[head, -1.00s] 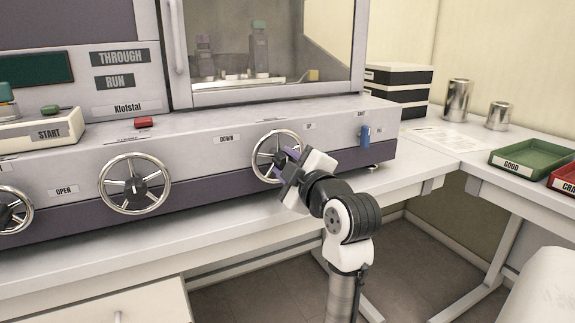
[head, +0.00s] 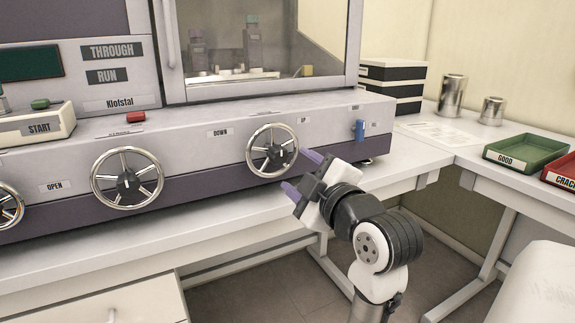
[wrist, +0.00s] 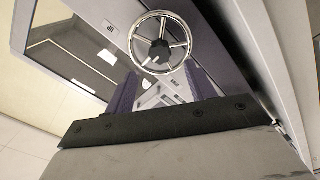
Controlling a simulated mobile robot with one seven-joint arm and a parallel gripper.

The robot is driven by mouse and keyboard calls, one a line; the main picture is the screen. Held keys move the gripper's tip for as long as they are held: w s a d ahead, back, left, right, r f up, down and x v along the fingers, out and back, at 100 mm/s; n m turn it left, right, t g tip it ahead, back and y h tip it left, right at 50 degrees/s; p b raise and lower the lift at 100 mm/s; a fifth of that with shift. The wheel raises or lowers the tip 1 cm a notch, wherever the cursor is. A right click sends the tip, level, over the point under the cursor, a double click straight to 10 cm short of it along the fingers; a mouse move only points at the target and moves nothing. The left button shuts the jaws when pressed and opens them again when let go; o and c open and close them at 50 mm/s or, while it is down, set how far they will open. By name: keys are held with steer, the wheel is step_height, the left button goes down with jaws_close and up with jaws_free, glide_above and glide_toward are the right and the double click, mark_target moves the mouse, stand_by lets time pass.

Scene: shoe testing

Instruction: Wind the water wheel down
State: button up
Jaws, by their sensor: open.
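The water wheel (head: 272,151) is a chrome spoked handwheel with a black hub on the front of the grey and purple machine, between the DOWN label (head: 217,133) and the UP label (head: 303,121). My gripper (head: 301,173) is open and empty, its two purple fingers pointing at the machine, just right of and below the wheel. The fingers look apart from the rim. In the wrist view the wheel (wrist: 158,48) shows beyond the open gripper (wrist: 163,88); the dark gripper body hides what lies below.
A second handwheel (head: 127,178) is to the left near the OPEN label (head: 51,186). A blue switch (head: 360,130) sits right of the wheel. A green GOOD tray (head: 527,153) and metal cups (head: 452,95) stand on the right table. The air in front of the machine is clear.

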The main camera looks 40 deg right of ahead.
steer(key=v, duration=0.6)
stand_by(0.4)
